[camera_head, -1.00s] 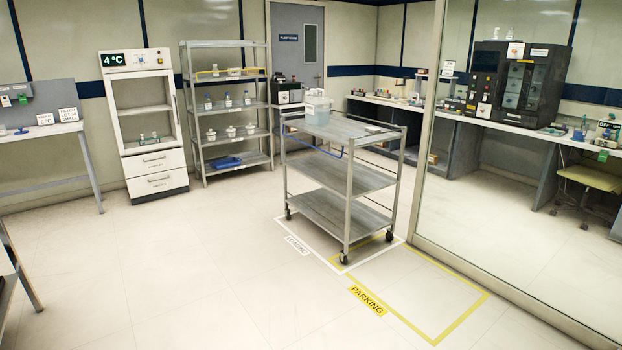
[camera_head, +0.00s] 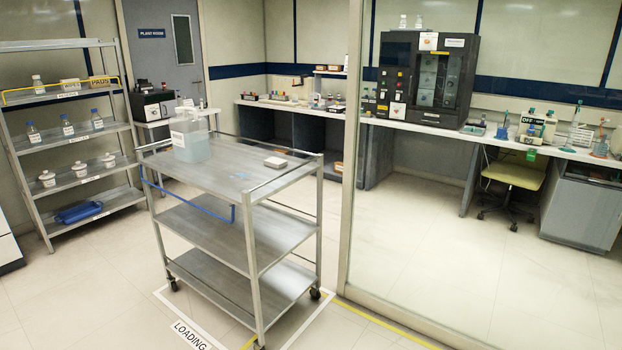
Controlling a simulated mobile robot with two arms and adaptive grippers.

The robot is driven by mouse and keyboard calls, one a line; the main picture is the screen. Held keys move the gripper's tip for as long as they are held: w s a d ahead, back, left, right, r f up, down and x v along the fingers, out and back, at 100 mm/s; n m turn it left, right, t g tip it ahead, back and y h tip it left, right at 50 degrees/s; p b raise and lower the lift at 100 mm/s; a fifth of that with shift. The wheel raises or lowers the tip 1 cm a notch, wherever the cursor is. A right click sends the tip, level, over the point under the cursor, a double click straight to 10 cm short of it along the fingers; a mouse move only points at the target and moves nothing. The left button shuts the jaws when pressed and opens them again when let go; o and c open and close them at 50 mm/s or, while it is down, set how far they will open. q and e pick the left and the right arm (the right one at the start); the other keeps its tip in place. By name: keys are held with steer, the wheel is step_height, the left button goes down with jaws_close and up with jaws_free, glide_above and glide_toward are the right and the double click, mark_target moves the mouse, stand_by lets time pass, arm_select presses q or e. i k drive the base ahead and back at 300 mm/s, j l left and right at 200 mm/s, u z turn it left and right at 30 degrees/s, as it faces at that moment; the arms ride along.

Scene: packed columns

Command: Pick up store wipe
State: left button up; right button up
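No item is clearly readable as the store wipe. On the top deck of the metal cart (camera_head: 215,178) lies a small flat light-blue piece (camera_head: 241,176), too small to identify. A small pale block (camera_head: 275,162) lies behind it to the right. A clear container with bluish contents (camera_head: 191,146) stands at the deck's back left. Neither of my grippers is in view.
The cart stands on the floor area marked LOADING (camera_head: 190,336), with a blue handle bar (camera_head: 190,208) on its left side. A glass partition (camera_head: 352,150) rises to its right, with a bench (camera_head: 560,152) behind. Floor at the front left is clear.

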mark_target(277, 162)
steer(key=i+l+u, duration=0.2)
steer(key=i, duration=0.35)
steer(key=i+l+u, duration=0.2)
steer(key=i, duration=0.3)
steer(key=i+l+u, duration=0.15)
steer(key=i+l, duration=0.2)
steer(key=i, duration=0.15)
